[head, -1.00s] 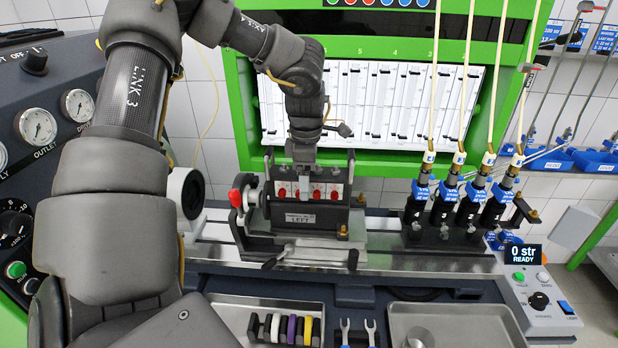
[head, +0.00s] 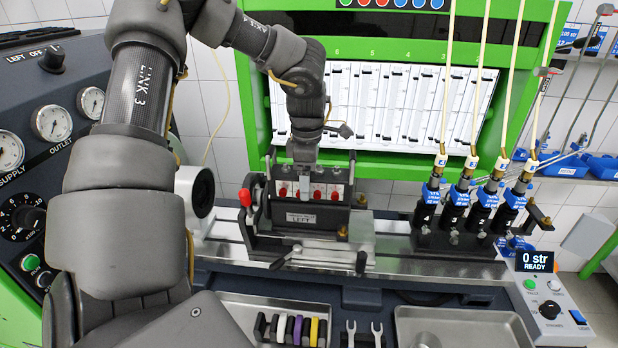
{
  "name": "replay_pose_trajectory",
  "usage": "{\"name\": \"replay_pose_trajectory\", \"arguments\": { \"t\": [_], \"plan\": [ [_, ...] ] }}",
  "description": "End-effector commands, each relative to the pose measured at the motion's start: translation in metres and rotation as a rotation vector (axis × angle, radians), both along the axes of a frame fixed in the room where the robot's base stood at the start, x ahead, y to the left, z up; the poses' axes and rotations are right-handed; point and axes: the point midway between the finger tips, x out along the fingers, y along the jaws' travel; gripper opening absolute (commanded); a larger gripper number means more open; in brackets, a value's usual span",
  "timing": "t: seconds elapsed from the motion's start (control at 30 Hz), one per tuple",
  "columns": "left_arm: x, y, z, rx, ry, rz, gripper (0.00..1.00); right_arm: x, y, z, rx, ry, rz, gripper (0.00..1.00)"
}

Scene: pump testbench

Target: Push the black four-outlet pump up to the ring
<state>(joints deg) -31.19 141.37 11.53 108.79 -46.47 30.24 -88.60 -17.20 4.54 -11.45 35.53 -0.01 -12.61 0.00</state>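The black four-outlet pump (head: 341,217) sits upright in the clamp on the bench rail, left of centre. It has a row of red-capped outlets and a plate marked LEFT. The pale ring (head: 203,192) stands to its left, partly hidden by my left arm. A gap shows between the ring and the clamp's left side; the pump's end face is hard to see. My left gripper (head: 304,183) points down at the middle of the pump's outlets and appears to touch it. Its fingers are too small and covered to tell open from shut. My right gripper is not in view.
Several black injectors with blue labels and hoses (head: 482,210) stand on the rail at the right. A red knob (head: 245,198) and a front lever (head: 290,257) belong to the clamp. Trays (head: 455,326) lie in front. The rail between pump and injectors is largely free.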

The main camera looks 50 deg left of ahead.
Motion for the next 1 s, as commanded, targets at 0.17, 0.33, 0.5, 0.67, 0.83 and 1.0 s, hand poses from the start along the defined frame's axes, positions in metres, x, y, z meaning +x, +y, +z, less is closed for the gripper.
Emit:
{"name": "replay_pose_trajectory", "arguments": {
  "t": [0.17, 0.33, 0.5, 0.67, 0.83, 1.0],
  "plan": [
    [-0.005, 0.006, 0.000, 0.003, 0.001, 0.004, 0.05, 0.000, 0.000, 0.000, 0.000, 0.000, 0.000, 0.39],
    [-0.010, 0.011, 0.000, 0.002, 0.002, 0.005, 0.05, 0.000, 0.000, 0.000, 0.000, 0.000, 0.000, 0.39],
    [-0.013, 0.014, 0.000, 0.002, 0.002, 0.004, 0.05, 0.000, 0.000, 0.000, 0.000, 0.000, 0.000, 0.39],
    [-0.013, 0.013, 0.000, 0.002, 0.002, 0.004, 0.05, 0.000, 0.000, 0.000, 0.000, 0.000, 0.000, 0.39],
    [-0.012, 0.013, 0.000, 0.002, 0.002, 0.004, 0.05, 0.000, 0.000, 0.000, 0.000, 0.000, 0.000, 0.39],
    [-0.014, 0.015, 0.000, 0.002, 0.001, 0.004, 0.05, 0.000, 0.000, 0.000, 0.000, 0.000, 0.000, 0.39]
  ]
}}
